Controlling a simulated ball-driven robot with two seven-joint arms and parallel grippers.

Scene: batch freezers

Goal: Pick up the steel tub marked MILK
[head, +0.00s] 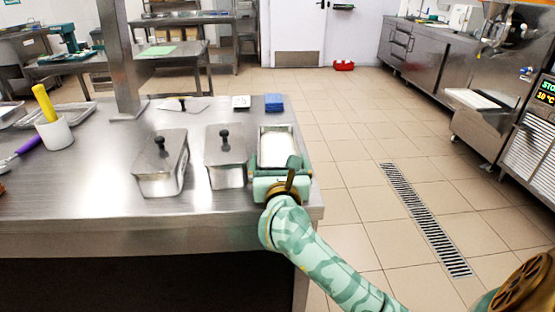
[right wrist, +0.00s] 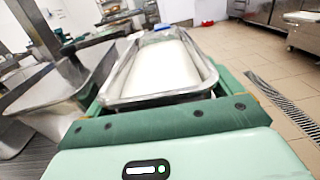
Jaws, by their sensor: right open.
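An open steel tub with white contents (head: 276,148) stands at the right end of the steel table. No MILK marking is readable on it. My right gripper (head: 278,172) is at the tub's near end, open. In the right wrist view the tub (right wrist: 157,72) lies between the two green fingers, one on each side of its near end. I cannot tell whether the fingers touch its walls. The near wall is partly hidden by the gripper. My left gripper is not in view.
Two lidded steel tubs with black knobs, one close by (head: 226,172) and one farther left (head: 161,175), stand left of the open tub. A blue block (head: 273,102) and a small white item (head: 241,102) lie behind it.

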